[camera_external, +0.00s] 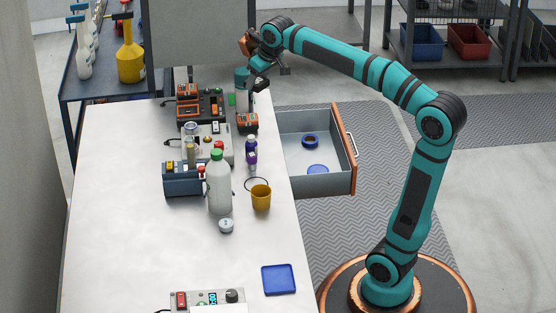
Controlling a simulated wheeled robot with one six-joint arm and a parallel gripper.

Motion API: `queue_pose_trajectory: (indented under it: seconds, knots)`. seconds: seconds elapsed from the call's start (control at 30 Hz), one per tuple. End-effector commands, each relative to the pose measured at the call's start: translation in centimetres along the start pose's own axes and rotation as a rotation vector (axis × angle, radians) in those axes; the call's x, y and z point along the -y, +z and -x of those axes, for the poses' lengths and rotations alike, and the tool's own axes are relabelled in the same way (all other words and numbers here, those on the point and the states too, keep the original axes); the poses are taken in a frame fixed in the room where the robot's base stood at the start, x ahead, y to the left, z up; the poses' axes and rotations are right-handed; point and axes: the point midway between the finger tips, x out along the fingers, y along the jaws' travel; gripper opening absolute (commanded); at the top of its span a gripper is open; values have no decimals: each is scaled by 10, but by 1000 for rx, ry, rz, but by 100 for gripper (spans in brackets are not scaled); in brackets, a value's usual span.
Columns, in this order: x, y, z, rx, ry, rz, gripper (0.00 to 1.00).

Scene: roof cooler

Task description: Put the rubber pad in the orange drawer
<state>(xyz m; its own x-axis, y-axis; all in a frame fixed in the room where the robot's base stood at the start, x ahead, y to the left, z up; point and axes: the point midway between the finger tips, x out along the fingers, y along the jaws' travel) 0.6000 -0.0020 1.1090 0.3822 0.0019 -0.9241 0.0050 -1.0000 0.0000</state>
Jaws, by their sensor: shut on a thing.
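My gripper (262,73) is at the far end of the table, above its right edge and close to a teal-topped bottle. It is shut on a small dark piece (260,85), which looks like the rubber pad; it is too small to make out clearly. The orange drawer (345,150) is pulled out at the table's right side, with an orange front and grey inner walls. Inside it lie a dark blue ring (310,140) and a flat blue disc (318,169). My gripper is beyond and left of the drawer, higher than it.
The white table (120,220) holds a clear bottle with a green cap (218,185), a yellow cup (261,198), a blue toolbox (182,180), a blue tray (279,279) and several devices. A grey panel (190,35) stands behind. The drawer's right half has free room.

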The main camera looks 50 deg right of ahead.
Motion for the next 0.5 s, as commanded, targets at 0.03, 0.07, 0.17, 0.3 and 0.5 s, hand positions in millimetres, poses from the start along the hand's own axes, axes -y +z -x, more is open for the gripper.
queue_pose_trajectory:
  seconds: [0.03,0.07,0.17,0.3,0.5]
  knots:
    - [-15,3,1,0,11,-26,29]
    - [-23,5,2,-1,17,-40,29]
    - [-49,12,5,-2,35,-85,29]
    - [-85,24,9,-1,62,-150,29]
    - [-132,44,17,-1,99,-239,29]
